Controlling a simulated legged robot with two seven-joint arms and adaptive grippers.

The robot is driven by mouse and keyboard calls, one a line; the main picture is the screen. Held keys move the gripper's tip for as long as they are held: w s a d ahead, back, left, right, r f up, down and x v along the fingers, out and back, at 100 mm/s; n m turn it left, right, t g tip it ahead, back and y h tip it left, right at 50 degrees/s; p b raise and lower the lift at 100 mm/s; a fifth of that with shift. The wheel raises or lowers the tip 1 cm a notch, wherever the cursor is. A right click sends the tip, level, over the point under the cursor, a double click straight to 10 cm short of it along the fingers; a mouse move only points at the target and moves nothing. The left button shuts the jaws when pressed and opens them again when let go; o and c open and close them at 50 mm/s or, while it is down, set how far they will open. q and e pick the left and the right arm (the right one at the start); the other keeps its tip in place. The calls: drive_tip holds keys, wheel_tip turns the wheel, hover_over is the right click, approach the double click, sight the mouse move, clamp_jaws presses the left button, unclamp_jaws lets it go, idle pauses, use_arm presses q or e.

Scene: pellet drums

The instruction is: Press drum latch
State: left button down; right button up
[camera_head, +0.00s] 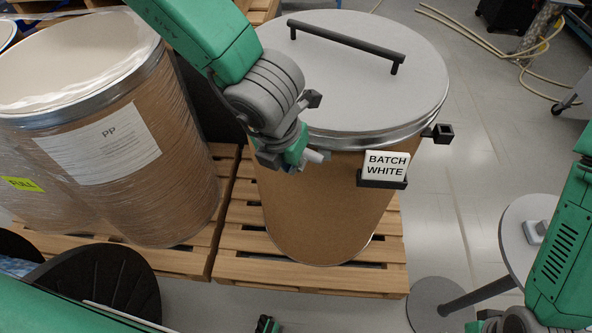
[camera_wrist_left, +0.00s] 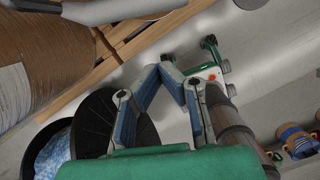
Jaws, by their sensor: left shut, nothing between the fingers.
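The drum (camera_head: 322,205) is a brown fibre drum with a grey lid (camera_head: 350,45) and a metal rim. A black bar handle (camera_head: 345,42) spans the lid. A black fitting with a square end (camera_head: 441,133) sticks out at the right of the rim; I cannot tell if it is the latch. A "BATCH WHITE" sign (camera_head: 386,166) sits in a black holder on the front. My left gripper (camera_head: 290,155) is in front of the drum's left rim, covering part of it; contact is unclear. Its fingers meet, empty, in the left wrist view (camera_wrist_left: 177,75).
A wrapped drum labelled PP (camera_head: 150,160) stands at left, on wooden pallets (camera_head: 310,278). A black round piece (camera_head: 100,285) is at lower left, also in the left wrist view (camera_wrist_left: 97,125). A small round table (camera_head: 525,225) stands at right. Hoses (camera_head: 470,30) lie at upper right.

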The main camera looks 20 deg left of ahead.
use_arm(q)
drive_tip(key=shift+s+v, duration=0.25)
drive_tip(key=shift+v, duration=2.4)
drive_tip(key=s+a+f+m+y+b, duration=0.1)
drive_tip(key=s+a+f+m+b, duration=0.2)
drive_tip(key=f+m, duration=0.4)
drive_tip(key=s+a+f+m+b, duration=0.1)
drive_tip(key=a+f+m+b, duration=0.25)
drive_tip(key=f, duration=0.55)
drive_tip(key=s+a+f+m+y+b, duration=0.15)
drive_tip(key=a+f+m, duration=0.25)
drive_tip(key=f+m, duration=0.4)
drive_tip(key=s+a+f+m+g+h+b, duration=0.2)
drive_tip(key=s+a+f+m+b, duration=0.4)
drive_tip(key=s+f+m, duration=0.7)
drive_tip(key=shift+a+f+m, duration=0.15)
drive_tip(key=shift+a+m, duration=0.4)
drive_tip(key=shift+m, duration=0.7)
use_arm(e)
wheel_tip(320, 180, down, 14)
drive_tip(key=shift+s+a, duration=0.25)
